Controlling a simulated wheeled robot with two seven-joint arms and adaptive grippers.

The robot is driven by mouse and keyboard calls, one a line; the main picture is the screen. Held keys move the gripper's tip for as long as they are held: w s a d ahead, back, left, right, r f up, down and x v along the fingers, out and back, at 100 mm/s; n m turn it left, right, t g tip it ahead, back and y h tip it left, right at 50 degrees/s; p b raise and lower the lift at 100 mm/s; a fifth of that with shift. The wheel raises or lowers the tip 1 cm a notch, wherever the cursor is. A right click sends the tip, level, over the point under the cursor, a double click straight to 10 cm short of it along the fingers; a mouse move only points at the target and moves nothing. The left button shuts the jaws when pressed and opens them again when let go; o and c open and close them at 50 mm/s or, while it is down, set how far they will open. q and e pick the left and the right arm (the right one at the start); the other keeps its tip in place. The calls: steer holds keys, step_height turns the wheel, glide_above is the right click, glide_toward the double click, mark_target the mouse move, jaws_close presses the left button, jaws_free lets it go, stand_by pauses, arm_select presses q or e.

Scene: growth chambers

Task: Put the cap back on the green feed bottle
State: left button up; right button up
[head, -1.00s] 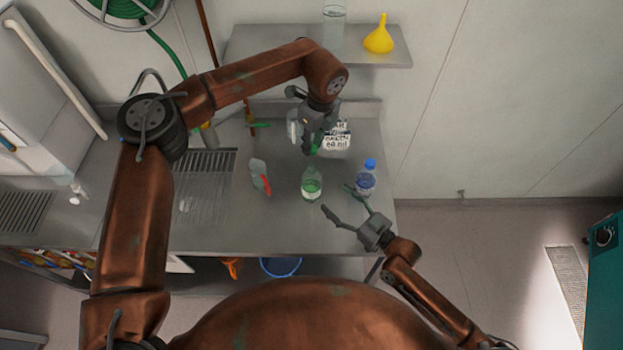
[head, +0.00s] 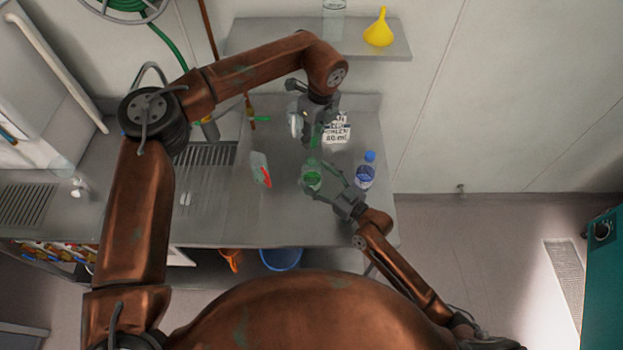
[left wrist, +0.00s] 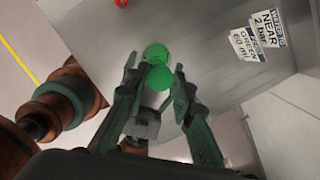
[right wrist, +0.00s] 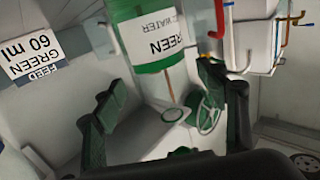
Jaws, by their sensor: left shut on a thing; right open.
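The green feed bottle (head: 311,173) stands uncapped on the steel bench in the head view. It holds green liquid, and its labelled side shows large in the right wrist view (right wrist: 150,38). My left gripper (head: 314,141) is shut on the green cap (left wrist: 160,78), above and behind the bottle. In the left wrist view a second green round shape, apparently the bottle, lies just beyond the cap. My right gripper (head: 316,176) is open at the bottle, its fingers reaching to either side; whether they touch it I cannot tell.
A blue-capped bottle (head: 365,172) stands close to the right of my right gripper. A clear bottle with a red part (head: 261,169) is to the left. Label cards (head: 337,130) are behind. A shelf (head: 290,45) holds a yellow funnel (head: 378,33).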

arm_select(q)
steer(key=shift+s, duration=0.15)
arm_select(e)
steer(key=shift+x, duration=0.9)
steer(key=shift+a, duration=0.1)
steer(key=shift+c, duration=0.3)
steer(key=c, duration=1.7)
arm_select(q)
steer(key=shift+f, duration=2.45)
arm_select(e)
steer(key=shift+c, duration=0.2)
